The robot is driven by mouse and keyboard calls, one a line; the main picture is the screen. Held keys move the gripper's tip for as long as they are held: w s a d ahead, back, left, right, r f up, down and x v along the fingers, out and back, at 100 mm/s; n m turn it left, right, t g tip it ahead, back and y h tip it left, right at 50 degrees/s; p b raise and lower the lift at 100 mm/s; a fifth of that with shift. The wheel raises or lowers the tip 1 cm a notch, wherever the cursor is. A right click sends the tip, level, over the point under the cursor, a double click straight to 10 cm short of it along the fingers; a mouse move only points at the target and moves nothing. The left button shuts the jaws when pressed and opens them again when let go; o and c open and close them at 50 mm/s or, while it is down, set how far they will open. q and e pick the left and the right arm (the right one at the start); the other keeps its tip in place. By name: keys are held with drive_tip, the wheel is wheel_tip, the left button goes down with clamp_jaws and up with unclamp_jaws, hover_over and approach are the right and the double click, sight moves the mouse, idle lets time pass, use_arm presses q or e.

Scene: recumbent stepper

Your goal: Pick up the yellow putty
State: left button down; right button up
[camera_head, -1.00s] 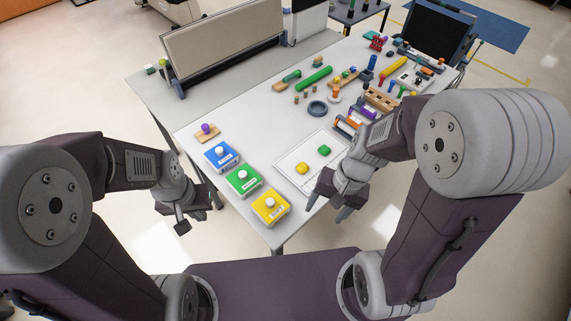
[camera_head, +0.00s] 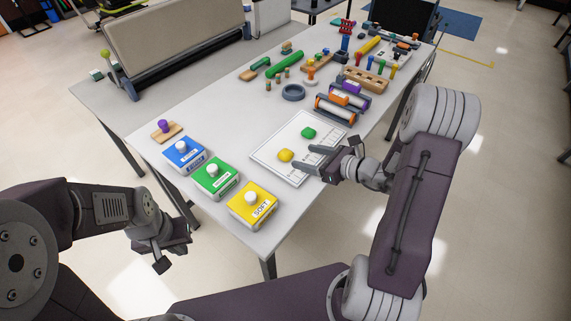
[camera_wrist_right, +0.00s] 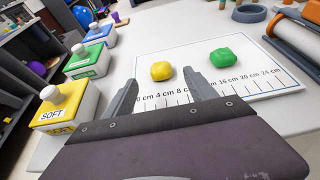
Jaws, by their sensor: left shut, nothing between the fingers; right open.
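The yellow putty (camera_head: 286,156) is a small rounded lump on a white measuring mat (camera_head: 272,172) with a printed centimetre scale. It also shows in the right wrist view (camera_wrist_right: 161,71), ahead of the fingers and between their lines. A green putty lump (camera_head: 308,132) lies on the same mat, to the right in the right wrist view (camera_wrist_right: 222,57). My right gripper (camera_head: 306,157) is open and empty over the mat's near right edge, close to the yellow putty but apart from it. My left gripper (camera_head: 163,264) is shut and empty, off the table's near left side.
Blue (camera_head: 184,154), green (camera_head: 216,178) and yellow (camera_head: 254,205) boxes with white knobs stand along the table's left edge. Rollers (camera_head: 343,100) lie beyond the mat, and a grey ring (camera_head: 293,92) sits farther back. The table between boxes and mat is clear.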

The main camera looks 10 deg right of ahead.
sight(285, 153)
drive_tip(key=shift+w+a, duration=0.2)
drive_tip(key=shift+a, duration=0.1)
drive_tip(key=x, duration=0.2)
drive_tip(key=shift+w+a+f, duration=0.15)
drive_tip(key=shift+a, duration=0.05)
drive_tip(key=x, duration=0.4)
drive_tip(key=b+x, duration=0.1)
drive_tip(key=x, duration=0.1)
drive_tip(key=shift+d+f, duration=0.2)
drive_tip(key=shift+f, duration=0.1)
drive_tip(key=shift+r, duration=0.1)
drive_tip(key=shift+c, duration=0.6)
drive_tip(key=c, duration=1.3)
drive_tip(key=shift+r, duration=0.5)
wheel_tip(285, 153, up, 3)
drive_tip(key=shift+p, duration=0.6)
drive_tip(key=w+d+r+p, duration=0.1)
drive_tip(key=w+d+r, duration=0.1)
drive_tip(key=d, duration=0.3)
drive_tip(key=w+d+r+p, duration=0.1)
drive_tip(key=w+d+r, duration=0.1)
drive_tip(key=d+r, duration=0.3)
drive_tip(key=shift+w+d, duration=0.35)
drive_tip(key=shift+w, duration=0.05)
